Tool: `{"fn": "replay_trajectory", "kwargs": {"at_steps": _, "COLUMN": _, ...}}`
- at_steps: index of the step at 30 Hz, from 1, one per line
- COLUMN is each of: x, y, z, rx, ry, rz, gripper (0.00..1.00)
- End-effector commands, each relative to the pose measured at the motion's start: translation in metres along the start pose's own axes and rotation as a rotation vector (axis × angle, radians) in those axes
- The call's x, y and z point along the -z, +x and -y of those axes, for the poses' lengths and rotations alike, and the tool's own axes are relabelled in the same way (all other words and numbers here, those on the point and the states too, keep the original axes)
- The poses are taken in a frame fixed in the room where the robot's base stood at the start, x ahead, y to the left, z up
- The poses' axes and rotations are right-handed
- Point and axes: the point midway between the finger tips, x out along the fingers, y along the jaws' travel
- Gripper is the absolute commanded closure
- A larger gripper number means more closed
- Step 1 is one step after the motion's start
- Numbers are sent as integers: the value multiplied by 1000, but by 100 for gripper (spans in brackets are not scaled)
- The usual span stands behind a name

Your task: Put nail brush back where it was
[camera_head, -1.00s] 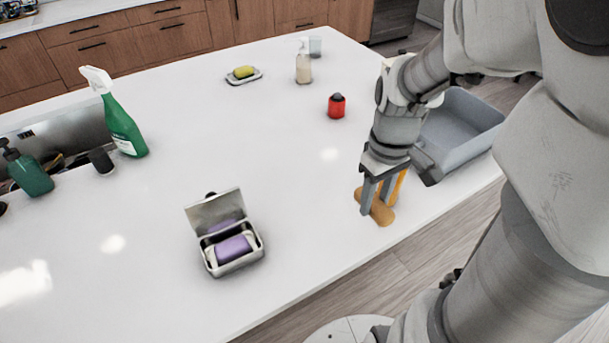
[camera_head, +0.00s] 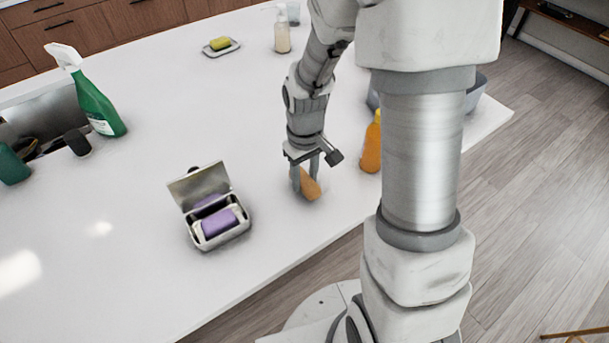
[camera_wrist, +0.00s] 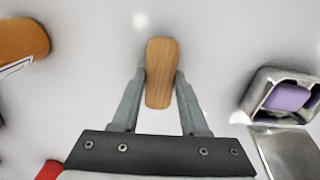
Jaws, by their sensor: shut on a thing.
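The nail brush (camera_head: 309,187) is a small wooden, rounded block. It also shows in the wrist view (camera_wrist: 161,72), between the two fingers. My gripper (camera_head: 306,180) is shut on it, near the front edge of the white counter. The brush is tilted in the head view; I cannot tell whether it touches the counter. In the head view it sits right of the open metal soap box and left of the orange bottle.
The open metal box (camera_head: 242,229) holds a purple soap (camera_head: 219,222). An orange bottle (camera_head: 371,148) stands close on the right. A green spray bottle (camera_head: 97,108) and a yellow soap on a dish (camera_head: 221,46) are farther off. The counter between box and gripper is clear.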

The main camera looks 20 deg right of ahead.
Motion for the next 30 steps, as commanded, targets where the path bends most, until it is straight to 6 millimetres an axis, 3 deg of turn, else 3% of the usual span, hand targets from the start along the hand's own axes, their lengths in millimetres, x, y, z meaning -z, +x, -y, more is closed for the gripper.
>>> {"fn": "replay_trajectory", "kwargs": {"at_steps": 12, "x": 0, "y": 8, "z": 0, "rx": 0, "ry": 0, "rz": 0, "gripper": 100}}
{"fn": "replay_trajectory", "kwargs": {"at_steps": 13, "x": 0, "y": 7, "z": 0, "rx": 0, "ry": 0, "rz": 0, "gripper": 54}}
{"fn": "replay_trajectory", "kwargs": {"at_steps": 18, "x": 0, "y": 6, "z": 0, "rx": 0, "ry": 0, "rz": 0, "gripper": 26}}
{"fn": "replay_trajectory", "kwargs": {"at_steps": 30, "x": 0, "y": -2, "z": 0, "rx": -1, "ry": 0, "rz": -2, "gripper": 26}}
